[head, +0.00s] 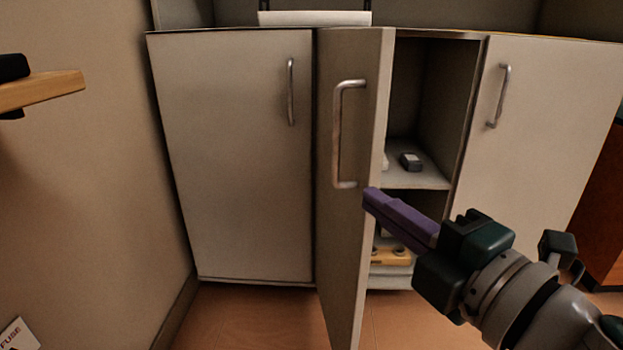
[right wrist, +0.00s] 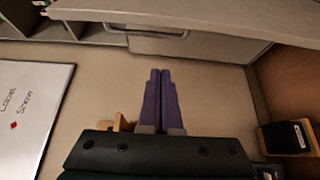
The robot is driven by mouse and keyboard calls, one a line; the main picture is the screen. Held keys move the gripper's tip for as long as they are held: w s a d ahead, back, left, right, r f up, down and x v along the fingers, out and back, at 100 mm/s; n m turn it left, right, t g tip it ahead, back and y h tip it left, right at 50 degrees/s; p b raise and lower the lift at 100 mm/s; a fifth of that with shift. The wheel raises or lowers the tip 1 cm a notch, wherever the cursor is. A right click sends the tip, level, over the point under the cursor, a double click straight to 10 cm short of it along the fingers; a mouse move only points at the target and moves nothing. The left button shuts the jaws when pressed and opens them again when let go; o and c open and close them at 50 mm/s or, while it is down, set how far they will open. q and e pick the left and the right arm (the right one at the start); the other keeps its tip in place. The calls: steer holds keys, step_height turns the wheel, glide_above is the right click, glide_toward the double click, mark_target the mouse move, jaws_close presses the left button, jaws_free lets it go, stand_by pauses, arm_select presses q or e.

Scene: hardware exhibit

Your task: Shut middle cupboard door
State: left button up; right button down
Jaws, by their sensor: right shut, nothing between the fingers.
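The middle cupboard door (head: 355,215) stands open in the head view, swung out toward me, with a metal bar handle (head: 338,135) on its face. The open compartment (head: 447,95) shows to its right. My right gripper (head: 372,198) has purple fingers pressed together and empty. Its tips overlap the door's free edge just below and right of the handle; I cannot tell if they touch. In the right wrist view the shut fingers (right wrist: 160,75) point toward a pale panel with a bar handle (right wrist: 158,33). My left gripper is not in view.
Shut doors stand on the left (head: 240,155) and right (head: 545,130) of the opening. A small dark box (head: 411,162) sits on the inner shelf. A wall (head: 90,170) bounds the left side. Tiled floor (head: 250,320) lies clear in front of the left door.

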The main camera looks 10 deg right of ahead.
mark_target(370, 173)
steer(key=w, duration=0.2)
steer(key=w+b, duration=0.1)
steer(key=w, duration=0.2)
steer(key=w+d, duration=0.1)
steer(key=w, duration=0.2)
steer(key=shift+w+b, duration=0.15)
steer(key=shift+b, duration=0.15)
steer(key=shift+d+r, duration=0.1)
steer(key=shift+d, duration=0.25)
steer(key=shift+d, duration=0.1)
